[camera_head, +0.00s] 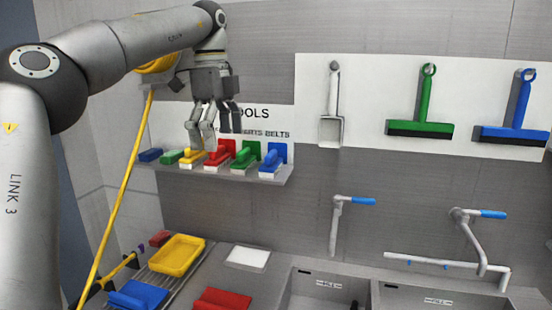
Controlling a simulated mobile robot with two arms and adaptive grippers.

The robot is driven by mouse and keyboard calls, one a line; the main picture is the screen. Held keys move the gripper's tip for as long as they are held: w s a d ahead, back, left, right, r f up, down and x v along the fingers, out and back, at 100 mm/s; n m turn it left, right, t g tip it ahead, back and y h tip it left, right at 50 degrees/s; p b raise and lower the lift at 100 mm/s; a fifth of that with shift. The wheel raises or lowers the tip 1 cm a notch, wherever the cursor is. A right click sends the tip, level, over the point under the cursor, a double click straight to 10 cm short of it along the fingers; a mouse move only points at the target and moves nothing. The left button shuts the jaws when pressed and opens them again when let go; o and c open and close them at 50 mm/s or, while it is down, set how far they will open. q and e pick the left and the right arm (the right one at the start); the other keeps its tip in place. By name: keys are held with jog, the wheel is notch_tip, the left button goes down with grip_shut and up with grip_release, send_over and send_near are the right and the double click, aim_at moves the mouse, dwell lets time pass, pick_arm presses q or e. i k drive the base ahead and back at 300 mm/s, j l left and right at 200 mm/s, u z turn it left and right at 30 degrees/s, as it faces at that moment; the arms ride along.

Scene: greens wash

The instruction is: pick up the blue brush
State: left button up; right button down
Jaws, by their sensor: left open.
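A blue brush (271,163) with white bristles stands at the right end of the tool shelf (240,176), beside a green brush (245,155). Another blue item (150,155), perhaps also a brush, lies at the shelf's left end. My left gripper (213,139) is open and empty, its fingers pointing down. In the picture it is over the yellow brush (190,156) and red brush (217,155), left of the right-hand blue brush. I cannot tell whether its fingertips touch anything. My right gripper is not in view.
A yellow tub (177,255), a blue item (138,294) and a red item (221,300) lie on the counter. A yellow pole (121,200) leans at the left. Green (424,108) and blue squeegees (517,112) hang right. Taps stand over the sinks (326,285).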

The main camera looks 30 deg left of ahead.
aim_at(271, 164)
jog(key=i+j, duration=0.2)
jog(key=i, duration=0.15)
jog(key=i+j, duration=0.15)
jog(key=i, duration=0.25)
jog(key=i+j, duration=0.2)
jog(key=i, duration=0.15)
